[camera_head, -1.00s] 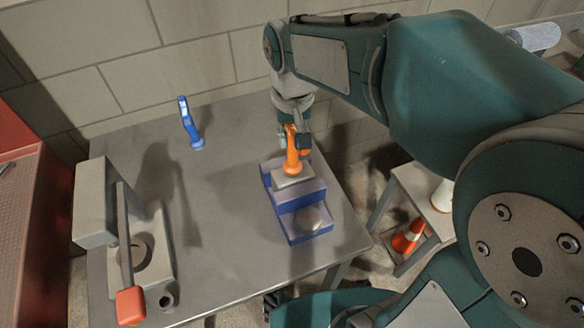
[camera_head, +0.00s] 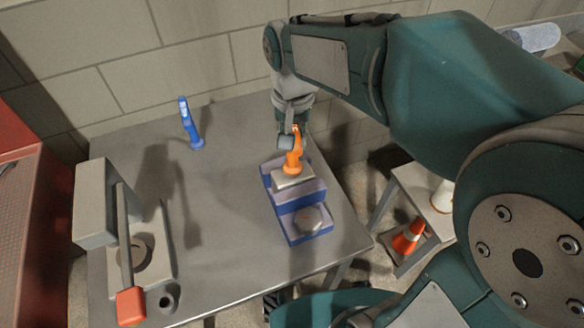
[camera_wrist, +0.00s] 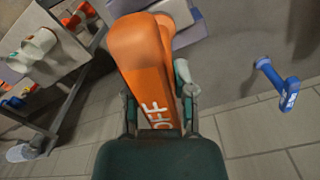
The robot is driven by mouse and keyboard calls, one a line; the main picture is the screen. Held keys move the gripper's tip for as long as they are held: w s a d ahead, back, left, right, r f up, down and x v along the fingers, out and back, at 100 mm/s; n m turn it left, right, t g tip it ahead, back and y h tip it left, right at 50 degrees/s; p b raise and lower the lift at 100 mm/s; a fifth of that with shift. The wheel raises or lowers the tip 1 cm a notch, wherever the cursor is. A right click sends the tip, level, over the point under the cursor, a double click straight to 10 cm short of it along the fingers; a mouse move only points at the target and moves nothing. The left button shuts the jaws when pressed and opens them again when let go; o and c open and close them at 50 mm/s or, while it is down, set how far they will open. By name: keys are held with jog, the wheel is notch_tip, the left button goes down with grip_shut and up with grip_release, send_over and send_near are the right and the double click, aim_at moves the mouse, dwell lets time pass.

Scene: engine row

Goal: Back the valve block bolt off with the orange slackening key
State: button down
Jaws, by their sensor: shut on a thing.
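The orange key (camera_head: 295,158) stands upright on the upper step of the blue and grey valve block (camera_head: 310,195). Its foot covers the place where it meets the block, so the bolt under it is hidden. My gripper (camera_head: 290,142) is shut on the upper part of the orange key. In the wrist view the orange key (camera_wrist: 148,75) sits between the fingers, with the letters "OFF" partly showing. A blue key (camera_head: 191,122) stands apart on the table to the left, and it also shows in the wrist view (camera_wrist: 278,83).
A grey press-like fixture with a red-ended lever (camera_head: 130,305) stands at the table's left front. The table (camera_head: 225,215) is clear between it and the block. An orange and white cone (camera_head: 408,236) sits on a lower stand at right.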

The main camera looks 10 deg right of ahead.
jog(key=n, duration=0.4)
jog(key=shift+n, duration=0.3)
jog(key=shift+r, duration=2.75)
